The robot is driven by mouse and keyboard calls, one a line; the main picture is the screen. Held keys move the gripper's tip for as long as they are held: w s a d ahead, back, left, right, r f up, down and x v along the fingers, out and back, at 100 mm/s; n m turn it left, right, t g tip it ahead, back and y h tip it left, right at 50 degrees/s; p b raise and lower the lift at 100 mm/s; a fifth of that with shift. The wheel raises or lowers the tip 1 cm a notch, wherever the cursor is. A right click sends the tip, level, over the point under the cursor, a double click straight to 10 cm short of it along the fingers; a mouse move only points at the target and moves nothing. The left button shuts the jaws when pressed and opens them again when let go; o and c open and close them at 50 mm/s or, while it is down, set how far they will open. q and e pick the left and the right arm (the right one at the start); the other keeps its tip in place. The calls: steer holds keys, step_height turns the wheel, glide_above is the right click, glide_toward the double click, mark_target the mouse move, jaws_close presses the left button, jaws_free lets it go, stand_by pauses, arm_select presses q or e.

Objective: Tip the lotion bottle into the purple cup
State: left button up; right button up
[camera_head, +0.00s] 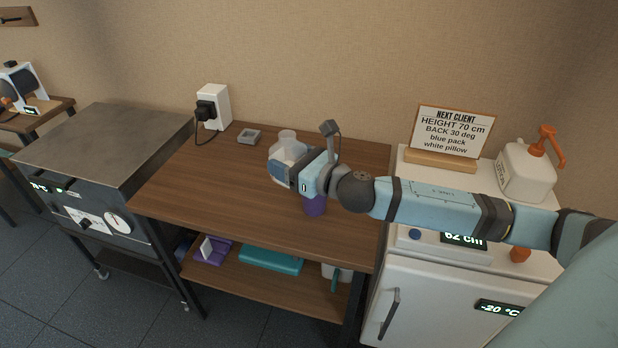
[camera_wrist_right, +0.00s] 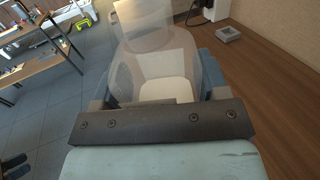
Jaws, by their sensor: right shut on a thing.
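My right gripper (camera_head: 283,170) is shut on a translucent bottle with whitish contents, which I take to be the lotion bottle (camera_head: 287,138). It holds the bottle above the wooden table, neck up and close to upright; a small tilt is hard to judge. In the right wrist view the bottle (camera_wrist_right: 155,58) sits between the fingers, its pale contents low inside. The purple cup (camera_head: 315,207) stands on the table just right of and below the gripper, its upper part hidden by my right wrist. My left gripper is not in view.
A small grey tray (camera_head: 249,137) and a wall socket with a black plug (camera_head: 210,110) are at the back. A white jug with an orange pump (camera_head: 526,172) and a sign (camera_head: 455,134) stand on the white cabinet at right. The table's left side (camera_head: 185,190) is clear.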

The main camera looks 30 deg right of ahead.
arm_select(q)
steer(key=b, duration=0.2)
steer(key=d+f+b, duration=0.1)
steer(key=b, duration=0.1)
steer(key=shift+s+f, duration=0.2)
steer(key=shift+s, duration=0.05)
arm_select(e)
steer(key=w+d+f+n+g+y, duration=0.1)
steer(key=d+f+n+g+y, duration=0.2)
steer(key=d+f+n+y, duration=0.1)
steer(key=d+f+y, duration=0.1)
steer(key=d+f, duration=0.1)
steer(key=d, duration=0.1)
steer(key=shift+w+f+y, duration=0.25)
steer(key=shift+w+y, duration=0.05)
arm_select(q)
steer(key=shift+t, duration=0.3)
arm_select(e)
steer(key=shift+r, duration=0.1)
